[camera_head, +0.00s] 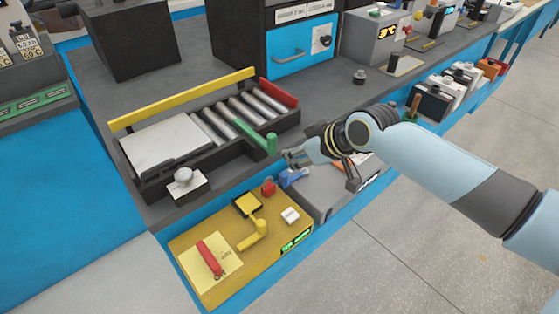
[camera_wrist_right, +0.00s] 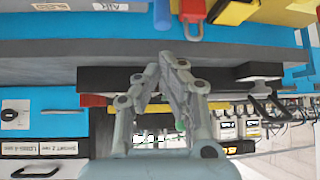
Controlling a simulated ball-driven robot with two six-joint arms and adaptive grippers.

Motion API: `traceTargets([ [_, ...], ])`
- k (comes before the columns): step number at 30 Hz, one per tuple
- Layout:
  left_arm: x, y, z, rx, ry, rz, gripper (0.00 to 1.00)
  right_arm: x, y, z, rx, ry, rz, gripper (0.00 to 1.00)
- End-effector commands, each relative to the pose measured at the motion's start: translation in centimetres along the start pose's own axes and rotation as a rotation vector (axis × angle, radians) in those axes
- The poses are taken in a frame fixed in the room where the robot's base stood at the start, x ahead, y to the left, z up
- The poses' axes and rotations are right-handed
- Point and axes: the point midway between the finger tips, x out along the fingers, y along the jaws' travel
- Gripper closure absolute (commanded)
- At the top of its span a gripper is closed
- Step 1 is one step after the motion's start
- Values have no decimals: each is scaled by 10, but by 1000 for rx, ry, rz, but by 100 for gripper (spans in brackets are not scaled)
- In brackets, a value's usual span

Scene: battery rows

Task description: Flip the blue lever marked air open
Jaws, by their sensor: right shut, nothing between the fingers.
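The blue lever (camera_head: 292,177) sits at the left end of a grey box (camera_head: 322,204) on the bench's front side. It also shows at the top edge of the right wrist view (camera_wrist_right: 163,14), beside a white label reading AIR (camera_wrist_right: 110,6). My right gripper (camera_head: 288,157) is shut and empty, just above and behind the blue lever in the head view, seemingly apart from it. In the right wrist view its fingertips (camera_wrist_right: 165,68) point toward the grey box's side, below the lever. The arm hides part of the grey box. My left gripper is not in view.
A green-ended lever (camera_head: 271,143) on the roller tray (camera_head: 180,192) is close to my right gripper. A red padlock-like piece (camera_head: 268,187) stands left of the blue lever. A yellow box (camera_head: 200,283) with red and yellow levers is at the front.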

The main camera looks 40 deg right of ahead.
Motion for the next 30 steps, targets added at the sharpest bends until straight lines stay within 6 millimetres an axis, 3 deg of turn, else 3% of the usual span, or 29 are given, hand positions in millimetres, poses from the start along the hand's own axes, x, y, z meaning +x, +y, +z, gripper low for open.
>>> traceTargets([
  [6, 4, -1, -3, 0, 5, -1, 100, 40, -1, 0, 2, 0, -1, 100],
  [12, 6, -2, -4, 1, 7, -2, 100, 59, -1, 0, 1, 1, 0, 100],
  [30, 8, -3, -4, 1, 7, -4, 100, 60, -3, 2, -15, 0, -13, 100],
])
